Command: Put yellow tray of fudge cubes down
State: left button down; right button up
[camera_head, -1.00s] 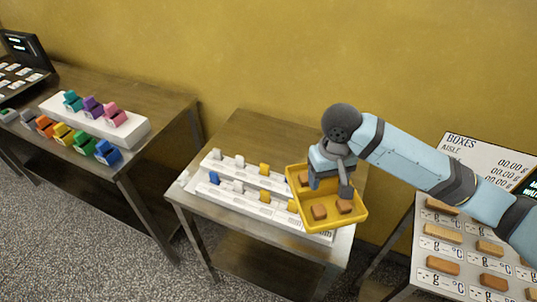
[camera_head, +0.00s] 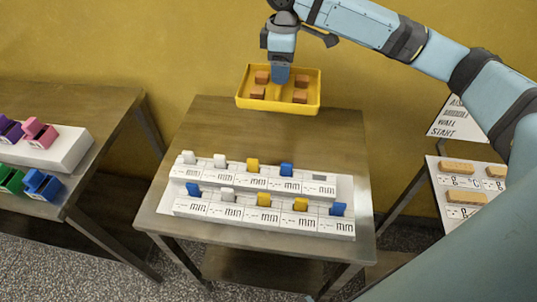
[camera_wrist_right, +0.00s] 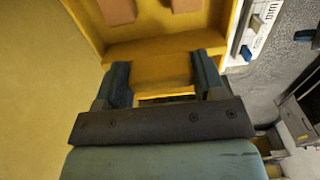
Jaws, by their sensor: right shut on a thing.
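The yellow tray (camera_head: 278,107) hangs level from my right gripper (camera_head: 281,75), with several brown fudge cubes (camera_head: 257,93) lying in it. It shows over the back edge of the middle table (camera_head: 210,128); its exact height above the top is hard to judge. In the right wrist view my right gripper (camera_wrist_right: 162,80) is shut on a yellow raised part of the tray (camera_wrist_right: 160,48), one finger on each side. Two cubes (camera_wrist_right: 118,10) show at that view's top edge. My left gripper is out of view.
A white two-step rack (camera_head: 345,190) with blue, white and yellow clips fills the table's front half. The wood behind it is clear. A left table (camera_head: 110,100) holds coloured clips on a white block (camera_head: 70,150). A board of brown bars (camera_head: 440,185) stands at right.

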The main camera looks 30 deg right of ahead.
notch_tip(320, 180, down, 20)
jog(key=shift+w+r, duration=0.1)
jog(key=shift+r, duration=0.1)
dwell(0.4)
jog(key=o, duration=1.5)
jog(key=shift+c, duration=0.2)
